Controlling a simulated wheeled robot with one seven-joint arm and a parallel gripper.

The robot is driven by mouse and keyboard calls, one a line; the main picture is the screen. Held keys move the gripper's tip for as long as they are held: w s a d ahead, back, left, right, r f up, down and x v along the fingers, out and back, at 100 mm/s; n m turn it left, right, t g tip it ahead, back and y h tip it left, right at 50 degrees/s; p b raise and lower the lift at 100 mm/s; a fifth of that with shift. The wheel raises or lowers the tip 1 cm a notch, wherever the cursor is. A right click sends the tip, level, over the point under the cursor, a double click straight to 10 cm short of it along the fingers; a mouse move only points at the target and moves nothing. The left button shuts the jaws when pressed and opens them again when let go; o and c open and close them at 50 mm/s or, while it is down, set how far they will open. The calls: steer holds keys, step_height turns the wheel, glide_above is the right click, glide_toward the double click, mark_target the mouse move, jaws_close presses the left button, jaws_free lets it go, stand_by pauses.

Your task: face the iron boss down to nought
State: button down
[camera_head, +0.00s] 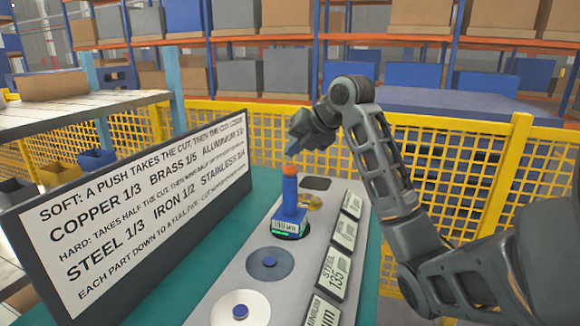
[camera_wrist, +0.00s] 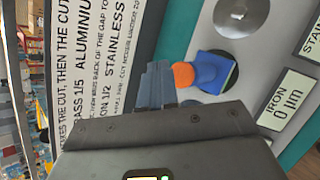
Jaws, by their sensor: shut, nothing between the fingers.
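A blue facing tool (camera_head: 290,195) with an orange top (camera_head: 289,170) stands upright on a dark round boss (camera_head: 292,236) in the grey plate. Its small display is too small to read surely; a green strip shows below it. In the wrist view the tool (camera_wrist: 212,72) stands beside a label (camera_wrist: 289,100) that appears to read IRON, 0 µm. My gripper (camera_head: 289,157) is shut and empty just above the orange top. In the wrist view its fingers (camera_wrist: 155,86) are beside the orange top; I cannot tell whether they touch.
The grey plate (camera_head: 225,272) carries several round bosses in a row, with labels along its right side, one reading STEEL 135 µm (camera_head: 335,270). A black-framed sign (camera_head: 130,205) with cutting rules stands at left. A yellow fence (camera_head: 505,175) runs behind.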

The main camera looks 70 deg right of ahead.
mark_target(293, 169)
steer(key=shift+r+p, duration=0.85)
steer(key=shift+r, duration=1.05)
